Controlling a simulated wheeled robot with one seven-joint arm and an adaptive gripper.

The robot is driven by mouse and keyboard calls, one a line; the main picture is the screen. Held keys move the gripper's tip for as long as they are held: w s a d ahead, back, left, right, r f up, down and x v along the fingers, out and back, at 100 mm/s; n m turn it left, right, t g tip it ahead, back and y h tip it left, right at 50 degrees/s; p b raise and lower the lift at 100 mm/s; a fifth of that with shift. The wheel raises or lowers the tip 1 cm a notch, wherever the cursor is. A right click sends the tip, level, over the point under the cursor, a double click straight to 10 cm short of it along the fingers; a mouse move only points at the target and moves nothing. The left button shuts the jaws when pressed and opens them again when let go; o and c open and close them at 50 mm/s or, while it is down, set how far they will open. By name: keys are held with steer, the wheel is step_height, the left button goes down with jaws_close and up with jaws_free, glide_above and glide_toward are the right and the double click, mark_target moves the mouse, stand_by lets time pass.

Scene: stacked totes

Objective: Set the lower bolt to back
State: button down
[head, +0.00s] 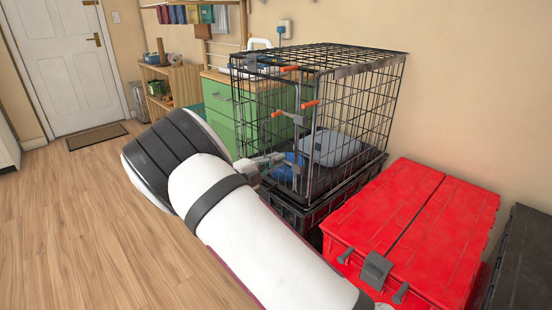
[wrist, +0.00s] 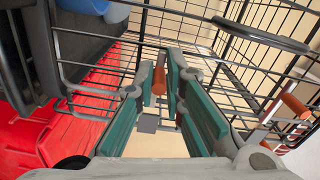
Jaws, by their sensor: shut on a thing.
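A black wire crate (head: 352,98) has bolts with orange handles on its door side. Orange handles show in the head view near the top (head: 289,69) and at mid height (head: 311,104) and (head: 279,114). My gripper (head: 272,159) reaches the front of the crate, low down, below these handles. In the wrist view my gripper (wrist: 173,88) has its green-padded fingers shut on an orange bolt handle (wrist: 158,80), with a grey metal block (wrist: 148,123) beside it. This handle is hidden in the head view. I cannot tell the bolt's exact slide position.
The crate stands on a black tote (head: 310,222). Inside lie a grey-blue item (head: 333,149) and something blue. A red tote (head: 412,229) stands to the right, a dark tote (head: 525,265) beyond it. A green cabinet (head: 221,107) is behind. The wooden floor (head: 75,225) at left is clear.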

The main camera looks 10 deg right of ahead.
steer(key=shift+w+a+f, duration=0.1)
steer(key=shift+a, duration=0.05)
steer(key=c, duration=1.7)
jaws_free()
steer(key=v, duration=1.2)
